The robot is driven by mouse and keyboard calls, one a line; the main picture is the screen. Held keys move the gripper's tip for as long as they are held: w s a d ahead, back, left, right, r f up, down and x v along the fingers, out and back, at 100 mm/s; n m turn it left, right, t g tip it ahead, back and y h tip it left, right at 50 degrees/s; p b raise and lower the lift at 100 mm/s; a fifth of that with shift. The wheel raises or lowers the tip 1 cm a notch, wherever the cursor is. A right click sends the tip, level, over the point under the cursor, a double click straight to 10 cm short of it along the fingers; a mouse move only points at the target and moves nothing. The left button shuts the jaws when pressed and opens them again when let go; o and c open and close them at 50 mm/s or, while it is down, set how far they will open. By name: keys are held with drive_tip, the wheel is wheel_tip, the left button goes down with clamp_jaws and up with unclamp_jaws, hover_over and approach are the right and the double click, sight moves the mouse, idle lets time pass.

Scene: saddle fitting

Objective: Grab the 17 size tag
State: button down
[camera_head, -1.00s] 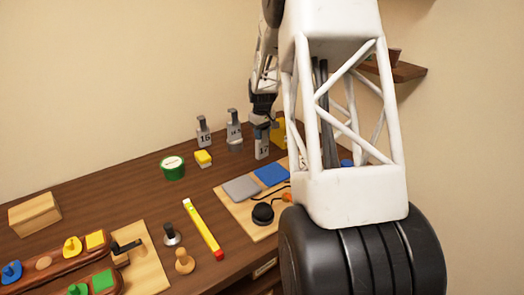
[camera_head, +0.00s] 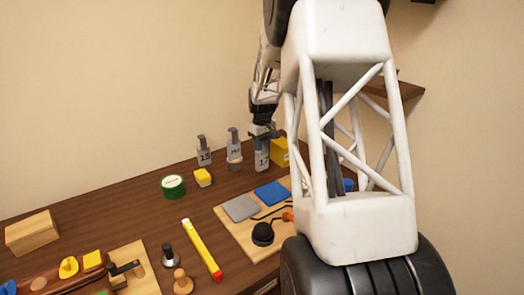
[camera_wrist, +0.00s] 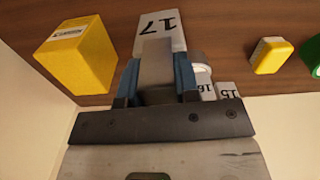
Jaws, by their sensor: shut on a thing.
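The 17 size tag (camera_head: 262,160) is a grey block with a post handle and a black 17 on its face. It is at the back of the desk in the head view. In the wrist view its numbered face (camera_wrist: 163,28) points up the picture, just beyond the fingers. My gripper (camera_wrist: 157,78) is shut on the tag's grey post, a blue pad on each side. In the head view my gripper (camera_head: 262,135) is directly above the tag's body. I cannot tell whether the tag's base touches the desk.
The 15 tag (camera_head: 204,157) and 16 tag (camera_head: 235,160) stand to the left. A yellow box (camera_head: 280,152) is close on the right. A yellow block (camera_head: 203,177) and green tin (camera_head: 173,186) are further left. A board with grey and blue pads (camera_head: 240,208) lies in front.

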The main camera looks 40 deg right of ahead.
drive_tip(key=s+a, duration=0.3)
drive_tip(key=s, duration=0.4)
drive_tip(key=s+a+r, duration=0.1)
drive_tip(key=s+a, duration=0.3)
drive_tip(key=s, duration=0.3)
drive_tip(key=shift+r, duration=0.15)
idle(0.5)
